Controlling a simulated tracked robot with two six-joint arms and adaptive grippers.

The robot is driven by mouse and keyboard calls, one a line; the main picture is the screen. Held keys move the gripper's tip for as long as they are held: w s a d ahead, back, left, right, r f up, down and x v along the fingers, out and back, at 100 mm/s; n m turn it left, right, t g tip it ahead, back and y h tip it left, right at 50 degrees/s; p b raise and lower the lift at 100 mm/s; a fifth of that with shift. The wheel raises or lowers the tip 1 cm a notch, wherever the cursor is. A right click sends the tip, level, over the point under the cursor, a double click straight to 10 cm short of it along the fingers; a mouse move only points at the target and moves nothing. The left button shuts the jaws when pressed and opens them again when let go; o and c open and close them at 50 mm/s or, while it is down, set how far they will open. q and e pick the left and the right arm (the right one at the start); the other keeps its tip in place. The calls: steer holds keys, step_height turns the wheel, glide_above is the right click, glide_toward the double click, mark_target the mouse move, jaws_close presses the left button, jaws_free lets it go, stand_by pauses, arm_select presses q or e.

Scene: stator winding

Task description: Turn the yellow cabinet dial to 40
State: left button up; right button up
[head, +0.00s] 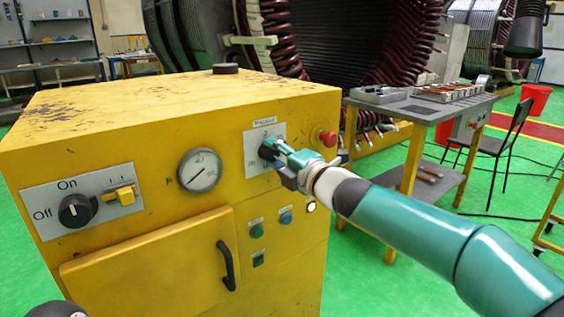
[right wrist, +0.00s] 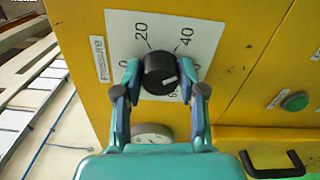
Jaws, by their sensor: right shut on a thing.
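The yellow cabinet (head: 140,120) stands in front of me. Its Pressure dial is a black round knob (right wrist: 160,73) on a white plate (right wrist: 118,22) marked 0, 20, 40 and 60. My right gripper (right wrist: 160,80) is shut on the knob, one finger on each side.
A red button (head: 328,138) sits right of the dial. A round gauge (head: 200,170), an On/Off knob (head: 75,210), a yellow switch (head: 123,194) and small buttons share the front. A black door handle (head: 226,265) sticks out below. A grey workbench (head: 425,108) stands at right.

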steer(key=n+b, duration=0.1)
steer(key=n, duration=0.4)
steer(key=shift+a+b, duration=0.1)
steer(key=shift+b, duration=0.2)
steer(key=shift+f, duration=0.1)
steer(key=o, duration=1.1)
steer(key=shift+w, duration=0.1)
steer(key=shift+o, duration=0.2)
